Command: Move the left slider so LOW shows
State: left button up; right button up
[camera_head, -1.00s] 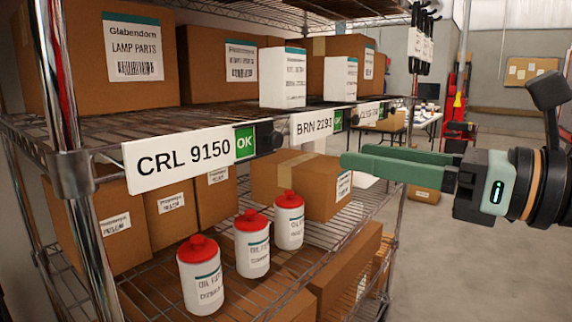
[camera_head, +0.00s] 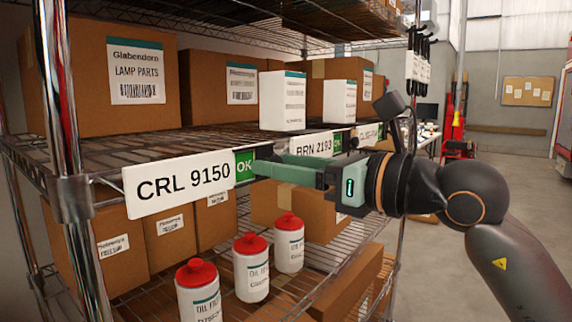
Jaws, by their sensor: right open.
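The left slider is on the shelf-edge label CRL 9150 (camera_head: 182,186). Its green window (camera_head: 244,165) shows OK. The dark slider knob at the window's right side is hidden behind my right gripper (camera_head: 268,166). That gripper reaches in from the right with green fingers, open, its tips at the right edge of the OK window. I cannot tell whether the fingers touch the knob. My left gripper is not in view.
A second label, BRN 2193 (camera_head: 312,147), with a green window (camera_head: 337,143), sits further right. Cartons (camera_head: 120,75) and white boxes (camera_head: 283,100) stand on the shelf above. White bottles with red caps (camera_head: 251,268) stand below. The aisle at right is open floor.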

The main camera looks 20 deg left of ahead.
grip_shut()
dwell(0.5)
dwell(0.9)
